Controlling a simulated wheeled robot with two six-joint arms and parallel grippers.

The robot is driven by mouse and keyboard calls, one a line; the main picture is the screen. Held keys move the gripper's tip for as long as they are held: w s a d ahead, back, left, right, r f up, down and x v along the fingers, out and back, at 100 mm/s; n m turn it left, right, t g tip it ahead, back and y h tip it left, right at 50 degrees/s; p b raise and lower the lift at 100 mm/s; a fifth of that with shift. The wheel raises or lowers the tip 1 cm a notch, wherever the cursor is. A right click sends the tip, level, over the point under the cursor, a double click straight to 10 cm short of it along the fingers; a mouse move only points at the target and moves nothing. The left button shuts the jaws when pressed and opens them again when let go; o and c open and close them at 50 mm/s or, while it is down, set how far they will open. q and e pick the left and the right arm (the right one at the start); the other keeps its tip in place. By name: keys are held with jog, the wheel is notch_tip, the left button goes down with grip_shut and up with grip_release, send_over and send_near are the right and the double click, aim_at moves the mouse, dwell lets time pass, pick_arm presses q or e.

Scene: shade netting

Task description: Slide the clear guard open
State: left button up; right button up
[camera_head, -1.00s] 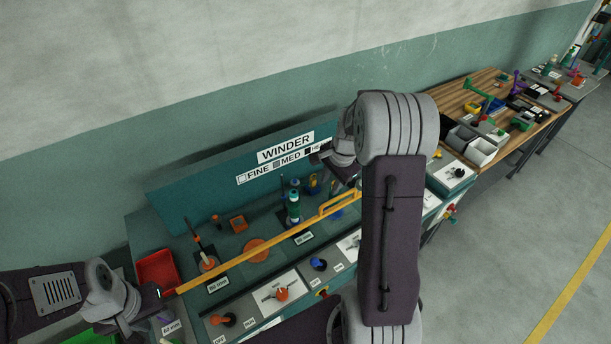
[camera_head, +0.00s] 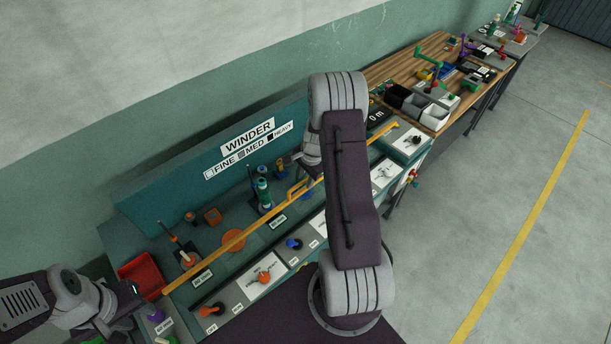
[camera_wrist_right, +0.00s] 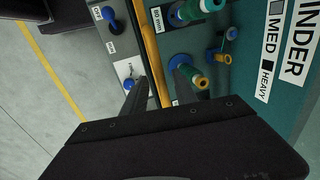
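The clear guard shows as a long yellow-orange rail (camera_head: 232,242) along the front of the teal winder; its see-through panel is hard to make out. A raised yellow handle (camera_head: 297,189) stands on the rail near its middle. My right gripper (camera_head: 312,178) is beside this handle, partly hidden by its own arm. In the right wrist view, a dark finger (camera_wrist_right: 135,98) lies close alongside the yellow rail (camera_wrist_right: 152,58); I cannot tell whether it grips anything. My left gripper (camera_head: 137,291) is near the rail's left end, its opening unclear.
A red bin (camera_head: 140,272) sits at the winder's left end. Knobs, including an orange one (camera_head: 264,276), line the front panel. Spools, including a green one (camera_head: 263,192), stand behind the rail. A wooden bench (camera_head: 425,60) with grey bins is beyond. The floor at right is clear.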

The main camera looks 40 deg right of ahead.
jog(key=shift+a, duration=0.1)
jog(key=shift+a+r, duration=0.1)
grip_shut()
dwell(1.2)
